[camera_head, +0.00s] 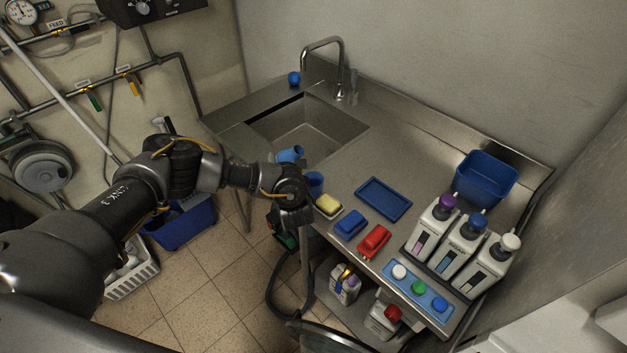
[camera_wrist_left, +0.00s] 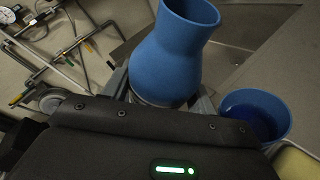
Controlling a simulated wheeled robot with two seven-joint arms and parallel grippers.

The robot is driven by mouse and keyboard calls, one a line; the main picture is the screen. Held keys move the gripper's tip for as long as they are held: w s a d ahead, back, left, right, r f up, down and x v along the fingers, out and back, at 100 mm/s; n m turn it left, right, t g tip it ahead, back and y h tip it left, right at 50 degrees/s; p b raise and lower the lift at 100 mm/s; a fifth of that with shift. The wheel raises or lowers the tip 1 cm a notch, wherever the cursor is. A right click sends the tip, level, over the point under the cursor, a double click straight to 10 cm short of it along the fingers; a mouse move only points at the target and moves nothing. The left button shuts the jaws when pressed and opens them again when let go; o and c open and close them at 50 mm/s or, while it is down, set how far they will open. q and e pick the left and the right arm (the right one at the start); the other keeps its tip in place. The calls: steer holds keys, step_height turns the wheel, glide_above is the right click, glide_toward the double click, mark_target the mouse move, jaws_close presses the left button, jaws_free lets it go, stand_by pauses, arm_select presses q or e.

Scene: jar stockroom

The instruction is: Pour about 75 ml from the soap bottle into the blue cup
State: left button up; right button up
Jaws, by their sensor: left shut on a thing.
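My left gripper (camera_head: 289,171) is shut around the lower part of a blue, open-mouthed bottle-shaped vessel (camera_wrist_left: 178,55). In the head view this vessel (camera_head: 288,155) looks tilted, its mouth toward the right. I see no label on it and cannot tell if it is the soap bottle. The blue cup (camera_wrist_left: 256,112) stands just right of my gripper in the wrist view, apart from the held vessel, its inside dark blue. In the head view the cup (camera_head: 315,182) is partly hidden by my wrist at the counter's left front edge. No pouring stream shows. My right gripper is not in view.
A yellow sponge (camera_head: 328,204), blue block (camera_head: 350,223) and red block (camera_head: 374,240) line the counter's front edge. The sink (camera_head: 308,128) lies behind my gripper; mid-counter is mostly clear around a blue tray (camera_head: 384,198).

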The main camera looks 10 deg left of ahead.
arm_select(q)
steer(key=n+h+b, duration=0.1)
steer(key=b, duration=0.1)
steer(key=a+f+n+h+b, duration=0.1)
steer(key=b, duration=0.1)
steer(key=f+n+g+b, duration=0.1)
steer(key=n+b, duration=0.1)
steer(key=shift+a+f+h+b, duration=0.25)
steer(key=shift+a+h+b, duration=0.05)
steer(key=shift+h, duration=0.1)
steer(key=shift+w+n+g+h+b, duration=0.1)
steer(key=shift+n+g+h+b, duration=0.2)
steer(key=shift+n+b, duration=0.3)
steer(key=shift+r, duration=0.1)
stand_by(0.9)
